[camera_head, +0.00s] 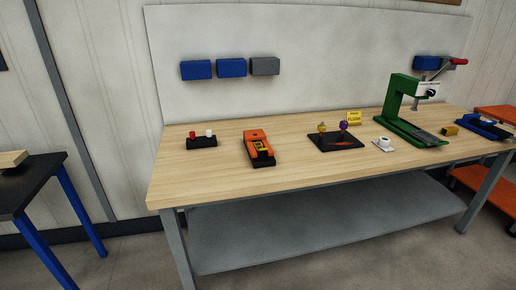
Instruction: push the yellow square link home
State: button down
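A small yellow piece (322,128) stands at the back left of a flat black plate (318,146) on the workbench. A purple piece (344,125) stands at the back right of the same plate. The yellow piece is too small here for me to tell whether it is the square link or how deep it sits. A dark yellow block (449,130) lies farther right, and I cannot tell if it is part of the task. My gripper is not in view.
The wooden bench (200,181) has clear room at its front left. A yellow sign (354,118) stands behind the plate. An orange device (256,144) is to its left; a white cup-like item (383,142) and a green press (394,103) are to its right.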

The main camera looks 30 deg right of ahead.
aim_at(257, 145)
jog(key=i+j+z, duration=0.7)
jog(key=j, duration=0.25)
jog(key=i+j+z, duration=0.2)
jog(key=j, duration=0.15)
jog(key=i+j+z, duration=0.25)
jog(key=j, duration=0.15)
jog(key=k, duration=0.1)
